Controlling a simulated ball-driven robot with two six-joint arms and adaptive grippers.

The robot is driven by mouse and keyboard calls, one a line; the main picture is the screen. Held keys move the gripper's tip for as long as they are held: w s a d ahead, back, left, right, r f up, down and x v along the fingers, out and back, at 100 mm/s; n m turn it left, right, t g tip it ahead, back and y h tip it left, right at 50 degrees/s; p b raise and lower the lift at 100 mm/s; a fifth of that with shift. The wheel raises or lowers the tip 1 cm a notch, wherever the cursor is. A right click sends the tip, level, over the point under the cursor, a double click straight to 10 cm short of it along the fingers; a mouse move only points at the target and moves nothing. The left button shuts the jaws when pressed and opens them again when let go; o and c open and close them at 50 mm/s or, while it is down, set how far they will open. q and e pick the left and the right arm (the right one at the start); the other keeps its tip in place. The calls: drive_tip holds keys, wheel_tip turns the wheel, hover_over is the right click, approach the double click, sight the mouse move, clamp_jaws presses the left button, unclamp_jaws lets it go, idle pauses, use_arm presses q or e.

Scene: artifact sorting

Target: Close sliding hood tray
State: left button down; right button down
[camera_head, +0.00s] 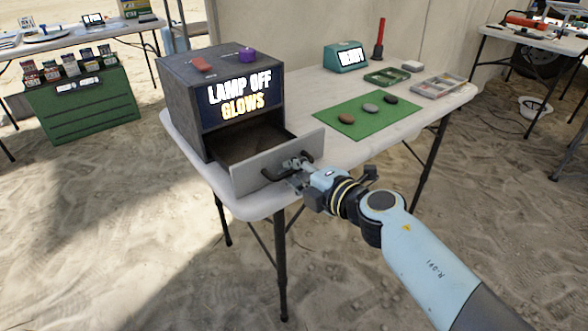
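The dark hood box (180,95) stands on the left end of the white table, its screen reading "LAMP OFF GLOWS". Its sliding tray (250,174) is pulled out at the front, with a grey front panel and a black handle (270,177). The tray's dark inside shows between the panel and the hood; I see nothing lying in it. My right gripper (296,173) is at the handle, in front of the panel. Its fingers overlap the handle, and I cannot tell whether they are closed on it. My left gripper is not in view.
A red object (202,65) and a purple object (247,55) sit on the hood. A green mat (350,130) with several stones lies to the right. Beyond it are a teal display (345,57), a green tray (387,76) and a grey sectioned tray (438,86).

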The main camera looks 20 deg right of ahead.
sight(283, 152)
idle(0.4)
drive_tip(key=r+x, duration=0.1)
drive_tip(key=x, duration=0.3)
drive_tip(key=b+x, duration=0.1)
drive_tip(key=x, duration=0.4)
drive_tip(key=r+b+x, duration=0.1)
drive_tip(key=x, duration=0.3)
drive_tip(key=shift+w+a+r, duration=0.15)
drive_tip(key=shift+w+r, duration=0.1)
drive_tip(key=shift+w, duration=0.4)
drive_tip(key=c, duration=1.4)
unclamp_jaws()
drive_tip(key=shift+r, duration=0.1)
drive_tip(key=shift+s, duration=0.1)
drive_tip(key=v, duration=1.2)
